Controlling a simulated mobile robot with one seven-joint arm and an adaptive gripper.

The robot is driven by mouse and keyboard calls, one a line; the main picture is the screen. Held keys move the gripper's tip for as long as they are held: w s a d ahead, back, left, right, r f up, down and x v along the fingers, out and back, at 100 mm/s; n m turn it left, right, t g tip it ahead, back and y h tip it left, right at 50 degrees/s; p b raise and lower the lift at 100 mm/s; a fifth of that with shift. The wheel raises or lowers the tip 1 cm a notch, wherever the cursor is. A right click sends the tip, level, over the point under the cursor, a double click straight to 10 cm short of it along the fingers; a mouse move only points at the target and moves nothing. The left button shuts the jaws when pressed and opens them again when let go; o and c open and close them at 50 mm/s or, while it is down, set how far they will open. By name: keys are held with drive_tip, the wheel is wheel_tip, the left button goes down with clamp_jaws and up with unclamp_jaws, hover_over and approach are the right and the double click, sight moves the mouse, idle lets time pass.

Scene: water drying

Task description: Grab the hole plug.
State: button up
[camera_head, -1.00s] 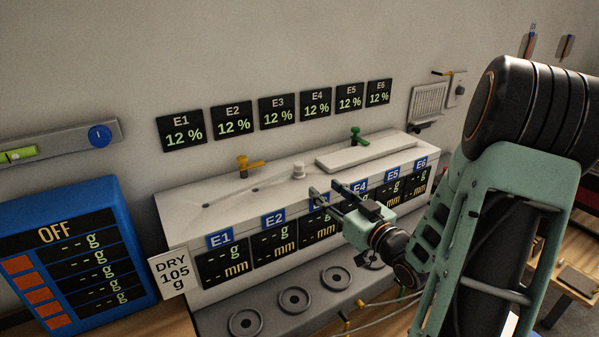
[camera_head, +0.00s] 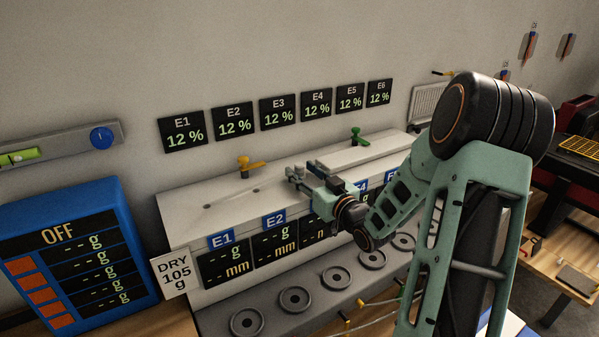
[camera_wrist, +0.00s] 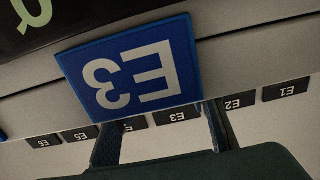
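My gripper (camera_head: 303,171) is over the top of the white bench unit (camera_head: 215,208), above the E3 position. Its two fingers stand apart. A small white knob, likely the hole plug, showed on the unit's top in the earlier head view. It is now hidden behind my gripper, and I cannot tell whether it lies between the fingers.
A long white plate (camera_head: 368,151) lies on the unit's top at the right. An orange valve (camera_head: 247,164) and a green valve (camera_head: 357,137) stand at the back. Several grey rings (camera_head: 295,299) line the lower front shelf.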

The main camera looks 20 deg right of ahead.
drive_tip(key=c, duration=1)
drive_tip(key=shift+r, duration=0.1)
drive_tip(key=shift+r, duration=0.5)
wheel_tip(320, 180, up, 2)
drive_tip(key=s+a+r, duration=0.2)
drive_tip(key=s+r, duration=0.1)
drive_tip(key=s+a+r, duration=0.3)
drive_tip(key=s, duration=0.1)
drive_tip(key=s+a+r, duration=0.3)
drive_tip(key=s, duration=0.1)
drive_tip(key=shift+s+a+r, duration=0.1)
drive_tip(key=shift+s+r, duration=0.05)
drive_tip(key=shift+r, duration=0.15)
